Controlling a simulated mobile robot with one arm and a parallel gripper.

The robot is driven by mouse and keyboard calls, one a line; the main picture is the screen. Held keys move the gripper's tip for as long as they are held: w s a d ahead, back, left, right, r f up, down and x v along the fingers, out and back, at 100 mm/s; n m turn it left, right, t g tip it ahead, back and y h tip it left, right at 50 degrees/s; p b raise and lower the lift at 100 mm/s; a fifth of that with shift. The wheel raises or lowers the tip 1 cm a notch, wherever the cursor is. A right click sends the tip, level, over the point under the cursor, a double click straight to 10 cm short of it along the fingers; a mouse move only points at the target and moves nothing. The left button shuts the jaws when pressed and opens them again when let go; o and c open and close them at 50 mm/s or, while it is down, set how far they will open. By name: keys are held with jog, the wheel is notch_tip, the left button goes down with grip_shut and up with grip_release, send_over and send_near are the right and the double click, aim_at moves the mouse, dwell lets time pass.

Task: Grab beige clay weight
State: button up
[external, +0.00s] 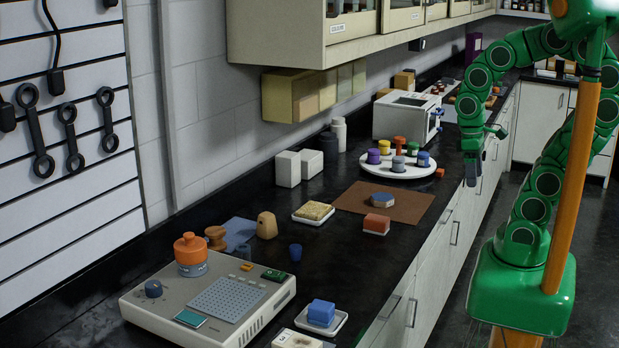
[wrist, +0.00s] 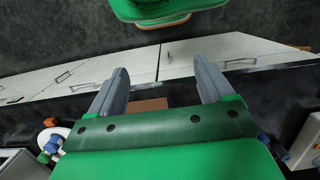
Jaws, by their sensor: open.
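A beige block with a rounded top (external: 267,225), which looks like the clay weight, stands upright on the black counter in the external view. It is beside a blue mat, behind the grey device. My gripper (external: 473,172) hangs at the counter's front edge, near the round white stand, far to the right of and beyond the beige block. In the wrist view my gripper (wrist: 163,77) has its two grey fingers wide apart with nothing between them. The beige block is not seen in the wrist view.
A grey device (external: 265,318) with an orange-topped jar fills the near counter. A brown mat (external: 350,203) bears a blue-topped hexagonal piece. The white stand (external: 398,172) holds several coloured pieces. Small dishes hold a sponge, a red block and a blue block. Wall cabinets (external: 330,45) overhang the back.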

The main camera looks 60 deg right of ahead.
jog(key=shift+w, duration=0.1)
jog(key=w+a+m+y, duration=0.4)
jog(key=w+a+y, duration=0.1)
jog(key=w+a, duration=0.8)
jog(key=m+t+y, duration=0.2)
jog(key=m+y, duration=0.5)
jog(key=m, duration=0.3)
send_near(266, 220)
jog(key=s+a+r, duration=0.1)
jog(key=s+r, duration=0.2)
jog(key=s, duration=0.3)
jog(key=s+a+r, duration=0.2)
jog(key=s, duration=0.5)
jog(key=w+d+f+m+t, duration=0.1)
jog(key=w+f+m, duration=0.1)
jog(key=w, duration=0.2)
jog(key=w+d+f+m+t, duration=0.1)
jog(key=w+f+m, duration=0.1)
jog(key=w+f, duration=0.1)
jog(key=w+d+f+m+y, duration=0.1)
jog(key=w+f+m, duration=0.1)
jog(key=w, duration=0.4)
jog(key=shift+d+f+m+t, duration=0.2)
jog(key=shift+f+m+t, duration=0.15)
jog(key=shift+f, duration=0.3)
jog(key=shift+x, duration=3.85)
jog(key=shift+s+r, duration=0.1)
jog(key=shift+r, duration=0.05)
jog(key=c, duration=1.2)
